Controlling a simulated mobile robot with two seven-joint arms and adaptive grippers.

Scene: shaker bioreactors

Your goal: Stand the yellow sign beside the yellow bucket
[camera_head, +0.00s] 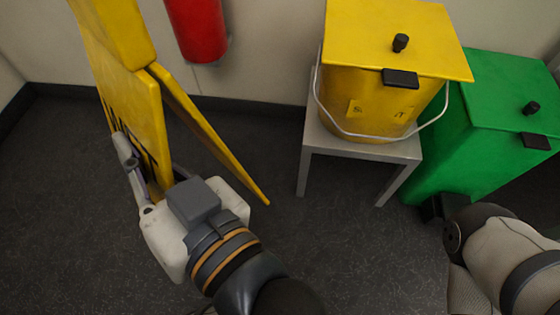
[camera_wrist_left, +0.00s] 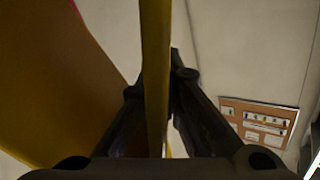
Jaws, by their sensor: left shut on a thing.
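The yellow sign (camera_head: 135,108) is an A-frame with two panels spread apart, at the left in the head view. My left gripper (camera_head: 146,165) is shut on one panel of the sign, near its lower part. In the left wrist view that panel shows edge-on (camera_wrist_left: 155,70) between the gripper's fingers (camera_wrist_left: 157,105), with the other panel spread to the left. The yellow bucket (camera_head: 365,105), with a yellow lid and wire handle, stands on a small grey stool to the right of the sign, clearly apart from it.
A green bin (camera_head: 480,140) stands right of the grey stool (camera_head: 312,140). A red cylinder (camera_head: 198,28) hangs on the wall behind. Dark floor (camera_head: 285,240) is free between the sign and the stool. A notice board (camera_wrist_left: 258,122) shows in the left wrist view.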

